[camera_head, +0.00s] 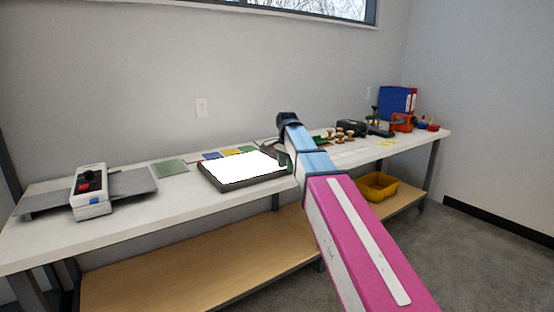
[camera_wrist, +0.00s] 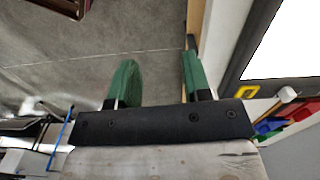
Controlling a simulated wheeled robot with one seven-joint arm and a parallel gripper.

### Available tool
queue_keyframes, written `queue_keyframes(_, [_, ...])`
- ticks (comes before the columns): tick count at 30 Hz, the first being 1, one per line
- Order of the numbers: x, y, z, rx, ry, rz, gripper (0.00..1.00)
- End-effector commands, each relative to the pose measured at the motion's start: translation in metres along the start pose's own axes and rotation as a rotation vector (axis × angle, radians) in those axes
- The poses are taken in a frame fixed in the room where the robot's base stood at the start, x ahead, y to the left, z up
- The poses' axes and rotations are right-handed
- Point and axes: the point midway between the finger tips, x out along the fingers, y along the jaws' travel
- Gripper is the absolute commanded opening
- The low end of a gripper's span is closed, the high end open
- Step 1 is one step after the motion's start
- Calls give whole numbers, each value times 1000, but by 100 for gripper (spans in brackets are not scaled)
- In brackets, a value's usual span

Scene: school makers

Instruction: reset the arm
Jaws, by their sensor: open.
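My gripper (camera_wrist: 157,80) shows in the wrist view with its two green fingers apart and nothing between them. Grey floor lies behind the fingers there. In the head view my pink and blue arm reaches forward over the front of the white workbench (camera_head: 130,225), and its dark wrist is near the right end of a light pad (camera_head: 208,182). The fingers are mostly hidden by my arm in that view. The pad's bright surface and dark frame also show at the right of the wrist view (camera_wrist: 283,88).
A laminator-like device (camera_head: 90,192) stands at the bench's left. Coloured sheets (camera_head: 230,152) lie behind the pad. Stamps (camera_head: 340,134), a black device (camera_head: 351,127) and a blue binder (camera_head: 396,99) stand at the right. A yellow bin (camera_head: 378,188) sits on the lower shelf (camera_head: 200,270).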

Motion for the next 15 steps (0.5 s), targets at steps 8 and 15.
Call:
queue_keyframes(8, [57,29,-6,-106,-1,2,45])
queue_keyframes(15, [138,79,-10,-278,-2,2,45])
